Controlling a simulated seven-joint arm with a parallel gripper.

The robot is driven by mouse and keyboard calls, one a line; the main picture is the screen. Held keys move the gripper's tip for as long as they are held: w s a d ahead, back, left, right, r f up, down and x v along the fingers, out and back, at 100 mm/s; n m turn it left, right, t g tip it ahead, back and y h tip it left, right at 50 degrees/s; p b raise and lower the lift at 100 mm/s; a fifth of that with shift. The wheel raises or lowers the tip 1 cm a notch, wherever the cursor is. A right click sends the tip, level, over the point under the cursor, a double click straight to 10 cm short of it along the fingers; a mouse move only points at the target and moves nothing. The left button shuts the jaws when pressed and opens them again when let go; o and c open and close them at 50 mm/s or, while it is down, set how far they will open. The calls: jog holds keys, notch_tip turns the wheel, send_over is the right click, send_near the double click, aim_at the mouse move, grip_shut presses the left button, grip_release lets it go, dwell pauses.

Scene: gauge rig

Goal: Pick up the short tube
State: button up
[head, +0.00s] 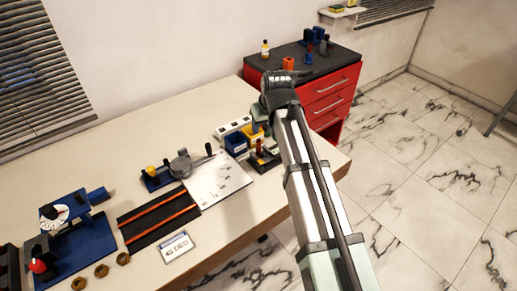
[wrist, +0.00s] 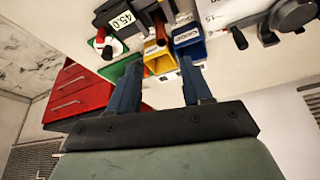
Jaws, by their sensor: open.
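I cannot tell for sure which thing is the short tube. A short orange cylinder (head: 289,63) stands on the cabinet top in the head view. A brown-orange upright piece (wrist: 160,34) shows among the bins in the wrist view. My gripper (wrist: 157,68) is open, with two blue fingers apart and nothing clearly held between them. In the head view my gripper (head: 262,124) is over the back right of the table, by the bins, and its fingertips are hard to make out.
A blue bin (head: 235,143) and a yellow bin (wrist: 188,48) stand close to my fingers. A red drawer cabinet (head: 331,92) with a black top stands behind the table. A white plate (head: 218,178), a black striped mat (head: 157,217) and a blue gauge stand (head: 75,248) occupy the table's left and middle.

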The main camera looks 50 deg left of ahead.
aim_at(259, 142)
jog(key=x, duration=0.7)
jog(key=shift+x, duration=2.75)
jog(key=shift+s+d, duration=0.15)
jog(key=shift+s, duration=0.05)
grip_shut()
